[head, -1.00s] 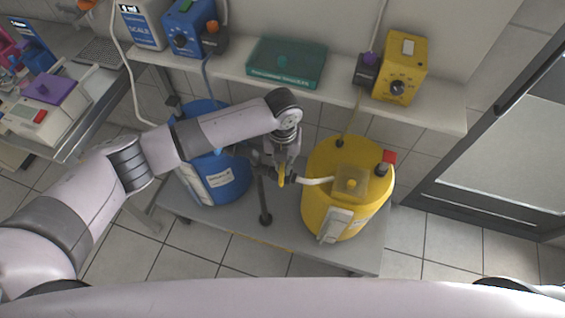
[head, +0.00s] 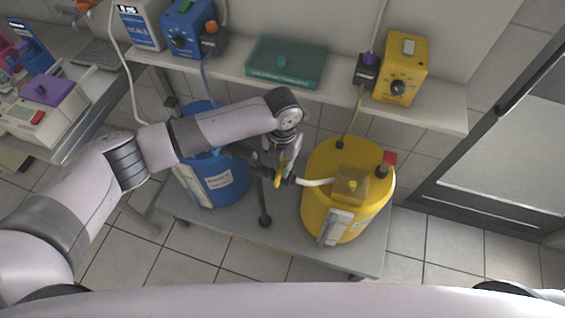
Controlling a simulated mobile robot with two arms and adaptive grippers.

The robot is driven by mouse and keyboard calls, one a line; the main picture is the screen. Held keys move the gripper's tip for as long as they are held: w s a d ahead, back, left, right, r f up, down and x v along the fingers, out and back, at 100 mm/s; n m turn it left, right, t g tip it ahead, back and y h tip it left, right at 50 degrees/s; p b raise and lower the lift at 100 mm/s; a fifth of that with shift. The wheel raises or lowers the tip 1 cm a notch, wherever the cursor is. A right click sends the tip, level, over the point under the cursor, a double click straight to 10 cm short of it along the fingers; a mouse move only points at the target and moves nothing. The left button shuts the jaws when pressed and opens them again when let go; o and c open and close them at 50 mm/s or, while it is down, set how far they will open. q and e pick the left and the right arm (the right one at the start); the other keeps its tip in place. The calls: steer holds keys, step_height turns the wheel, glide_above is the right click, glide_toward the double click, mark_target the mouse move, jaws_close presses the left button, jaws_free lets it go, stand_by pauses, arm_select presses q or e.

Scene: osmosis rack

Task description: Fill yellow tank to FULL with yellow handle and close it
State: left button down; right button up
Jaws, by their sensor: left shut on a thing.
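The yellow tank (head: 318,205) stands on the right of the low grey shelf. It has a red-capped part and a clear box with a yellow knob on top. The yellow handle (head: 278,176) is on this stand, at my left gripper. My left gripper (head: 281,170) is shut on the yellow handle, which is now slanted. The arm and wrist partly hide the valve. The level inside the tank is too small to read. My right gripper is not in view.
A blue tank (head: 224,186) stands left of the pipe stand, partly behind my left arm. The upper shelf (head: 440,112) holds a blue device (head: 186,30), a green box (head: 287,62) and a yellow device (head: 403,68). Tiled floor lies in front.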

mark_target(282, 165)
arm_select(q)
steer(key=c, duration=1.7)
jaws_free()
steer(key=shift+a, duration=0.1)
steer(key=shift+o, duration=0.2)
step_height(282, 165, up, 12)
